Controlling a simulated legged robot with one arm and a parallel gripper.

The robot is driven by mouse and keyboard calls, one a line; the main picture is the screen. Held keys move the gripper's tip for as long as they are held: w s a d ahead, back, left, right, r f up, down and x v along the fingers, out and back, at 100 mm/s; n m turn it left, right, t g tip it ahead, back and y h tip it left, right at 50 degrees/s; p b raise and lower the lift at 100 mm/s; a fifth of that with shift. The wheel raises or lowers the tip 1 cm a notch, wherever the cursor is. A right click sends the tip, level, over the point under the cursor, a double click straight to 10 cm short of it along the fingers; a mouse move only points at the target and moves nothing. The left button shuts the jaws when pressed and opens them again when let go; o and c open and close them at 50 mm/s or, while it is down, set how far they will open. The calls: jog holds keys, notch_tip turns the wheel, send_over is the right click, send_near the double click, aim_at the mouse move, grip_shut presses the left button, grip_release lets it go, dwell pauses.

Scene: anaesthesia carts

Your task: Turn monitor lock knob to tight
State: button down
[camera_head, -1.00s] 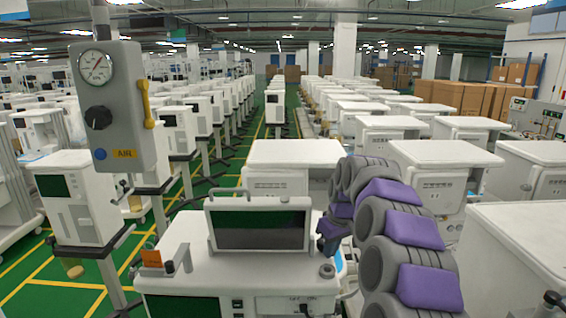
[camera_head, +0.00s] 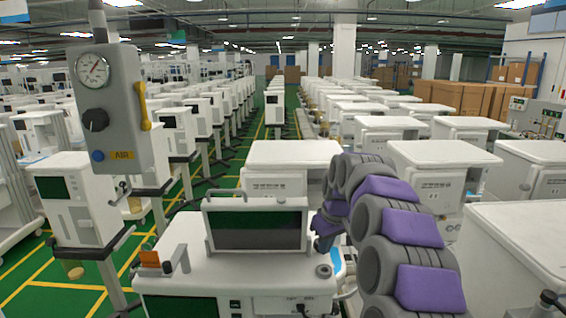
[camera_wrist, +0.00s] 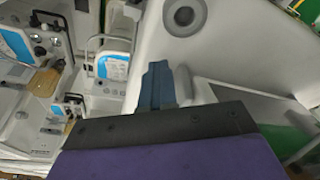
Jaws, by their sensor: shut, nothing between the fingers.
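In the wrist view the dark blue fingers (camera_wrist: 157,84) are shut and empty, beside a small pale grey rounded part (camera_wrist: 184,85) on the white housing. I cannot tell whether they touch it or whether it is the lock knob. A round grey knob-like disc (camera_head: 323,271) sits on the cart top, right of the monitor. It also shows in the wrist view (camera_wrist: 185,15). No tight mark is readable.
A grey AIR gauge box (camera_head: 108,110) on a pole stands at the left front. Rows of white carts fill the room behind and to the right. Green floor (camera_head: 190,200) shows at left.

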jog(key=shift+a+r, duration=0.55)
jog(key=shift+r, duration=0.05)
jog(key=shift+d+r+p, duration=0.2)
jog(key=shift+r+p, duration=0.25)
jog(key=shift+r, duration=0.25)
jog(key=shift+d+r+p, duration=0.2)
jog(key=shift+r+p, duration=0.2)
jog(key=shift+r, duration=0.25)
jog(key=shift+w+p+v, duration=0.2)
jog(key=shift+p+v, duration=0.4)
jog(key=shift+v, duration=0.45)
jog(key=shift+a+r, duration=0.1)
jog(key=shift+a, duration=0.05)
